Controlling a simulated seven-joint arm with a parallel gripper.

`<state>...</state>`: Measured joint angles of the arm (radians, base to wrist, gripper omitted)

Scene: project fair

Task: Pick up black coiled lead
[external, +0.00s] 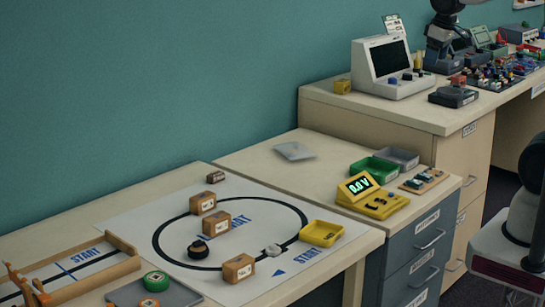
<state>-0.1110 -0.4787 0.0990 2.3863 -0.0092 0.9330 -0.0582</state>
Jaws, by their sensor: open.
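I cannot make out a black coiled lead for certain in the external view. My gripper is not clearly visible. A dark and pale machine part is cut off at the right edge, and a dark jointed shape stands at the back on the far bench.
The mat (130,222) holds several wooden blocks (216,222) and a yellow tray (321,233). A yellow meter (371,195), a green tray (374,169) and a grey tray (398,158) stand on the middle bench. A monitor-like instrument (386,66) and crowded parts occupy the higher far bench.

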